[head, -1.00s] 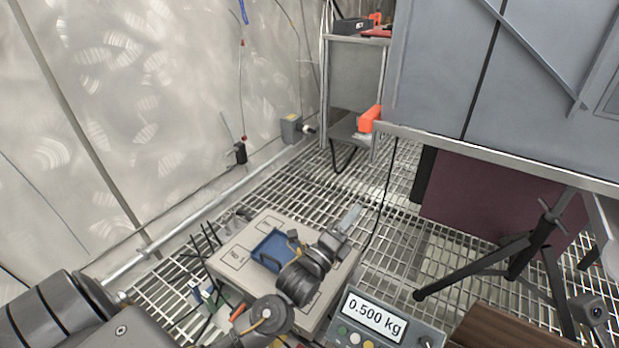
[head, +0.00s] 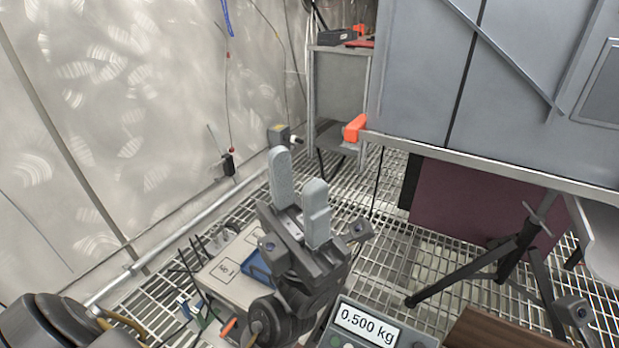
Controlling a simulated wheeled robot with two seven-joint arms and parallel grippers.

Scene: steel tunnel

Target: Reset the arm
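My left gripper (head: 299,198) is in the middle of the head view, raised above the grated floor, with its two grey fingers pointing up. The fingers stand apart with nothing between them. My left arm comes in from the lower left and partly covers a beige box (head: 222,270) with a blue tray (head: 258,268) on it. My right gripper does not show.
A scale display (head: 366,325) reading 0.500 kg is at the bottom, beside a brown wooden surface (head: 490,332). A black tripod (head: 480,275) stands at the right. A grey shelf (head: 340,90) and large grey cabinet (head: 500,80) stand behind. Grated floor shows between.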

